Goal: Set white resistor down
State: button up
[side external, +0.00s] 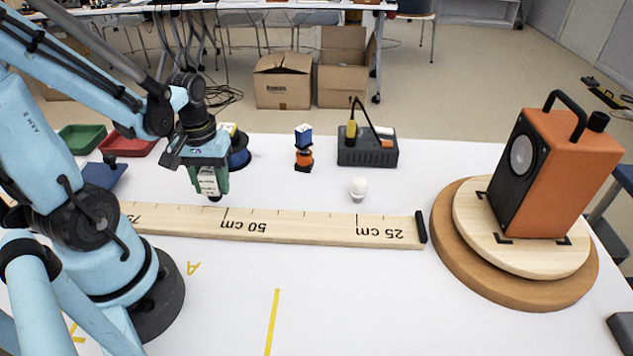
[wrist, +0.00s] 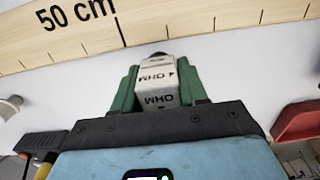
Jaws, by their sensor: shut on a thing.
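The white resistor (wrist: 157,78), a pale block marked "4 OHM", is held between the green fingers of my gripper (wrist: 158,88) in the wrist view. In the side external view my gripper (side external: 208,182) is shut on the resistor (side external: 209,182) and points down over the white table, behind the wooden ruler and near its 50 cm mark. The resistor's dark lower end is at or just above the table; I cannot tell if it touches.
The wooden ruler (side external: 300,226) lies across the table. An orange speaker (side external: 570,165) stands on a round turntable (side external: 447,240) at right. The front table is mostly clear.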

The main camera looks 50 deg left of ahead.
aim_at(209, 170)
jog(key=shift+f, duration=0.55)
jog(key=shift+f, duration=0.15)
jog(key=o, duration=1.1)
jog(key=shift+r, duration=6.05)
jog(key=w+d+m+t, duration=0.2)
jog(key=d+m, duration=0.1)
jog(key=w+d+m+t, duration=0.2)
jog(key=w+d+m, duration=0.1)
jog(key=d, duration=0.1)
jog(key=w+d+m+t, duration=0.2)
jog(key=d+m+t, duration=0.1)
jog(key=d, duration=0.1)
jog(key=shift+w+d, duration=0.2)
jog(key=shift+w, duration=0.2)
